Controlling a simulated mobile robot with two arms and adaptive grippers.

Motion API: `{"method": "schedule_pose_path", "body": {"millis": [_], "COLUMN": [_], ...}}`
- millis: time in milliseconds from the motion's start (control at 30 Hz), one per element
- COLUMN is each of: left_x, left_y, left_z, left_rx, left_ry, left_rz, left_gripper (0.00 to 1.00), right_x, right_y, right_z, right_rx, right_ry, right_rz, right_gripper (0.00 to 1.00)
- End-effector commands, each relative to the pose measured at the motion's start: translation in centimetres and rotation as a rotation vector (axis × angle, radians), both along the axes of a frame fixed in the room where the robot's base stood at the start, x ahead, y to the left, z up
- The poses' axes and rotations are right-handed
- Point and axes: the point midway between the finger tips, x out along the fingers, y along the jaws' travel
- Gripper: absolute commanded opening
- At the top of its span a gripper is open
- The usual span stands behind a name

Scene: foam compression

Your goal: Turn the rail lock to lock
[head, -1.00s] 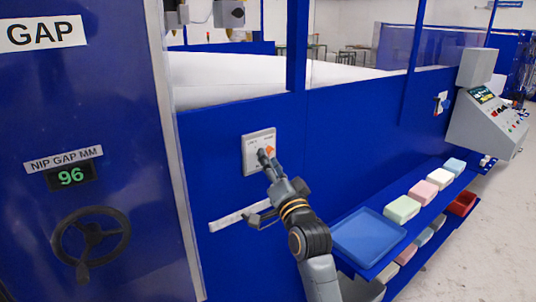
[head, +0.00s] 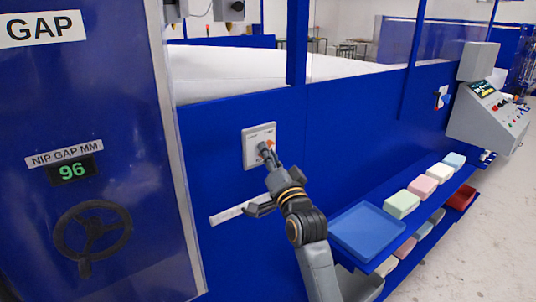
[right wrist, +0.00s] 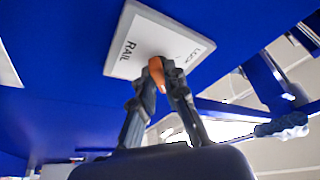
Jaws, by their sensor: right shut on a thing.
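The rail lock is an orange knob (head: 269,144) on a pale square plate (head: 251,134) fixed to the blue machine side. In the right wrist view the plate (right wrist: 128,52) shows the words RAIL and LOCK, and the orange knob (right wrist: 157,72) sits between my fingertips. My right gripper (head: 266,150) reaches up to the plate and is shut on the knob; its two fingers also show in the right wrist view (right wrist: 162,84). The fingers hide part of the knob and plate, so I cannot tell its exact angle. My left gripper is not in view.
A blue cabinet at left carries a NIP GAP MM display (head: 72,170) reading 96 and a dark handwheel (head: 91,236). Right of my arm, a shelf holds a blue tray (head: 367,228) and several foam blocks (head: 401,203). A control console (head: 488,115) stands farther right.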

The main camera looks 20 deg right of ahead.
Motion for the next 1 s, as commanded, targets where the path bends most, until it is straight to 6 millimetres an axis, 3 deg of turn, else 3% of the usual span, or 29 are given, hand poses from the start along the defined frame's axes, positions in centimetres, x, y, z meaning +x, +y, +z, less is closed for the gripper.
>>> {"method": "schedule_pose_path", "body": {"millis": [367,1000], "left_x": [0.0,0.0], "left_y": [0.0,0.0], "left_z": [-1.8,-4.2], "left_rx": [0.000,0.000], "left_ry": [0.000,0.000], "left_rz": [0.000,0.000], "left_gripper": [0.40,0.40], "right_x": [0.1,0.2], "right_y": [-0.2,-0.7], "right_z": [-0.4,-0.2], "right_rx": [-0.192,-0.759], "right_ry": [-0.069,-0.273], "right_rz": [-0.002,-0.003], "right_gripper": [0.00,0.00]}}
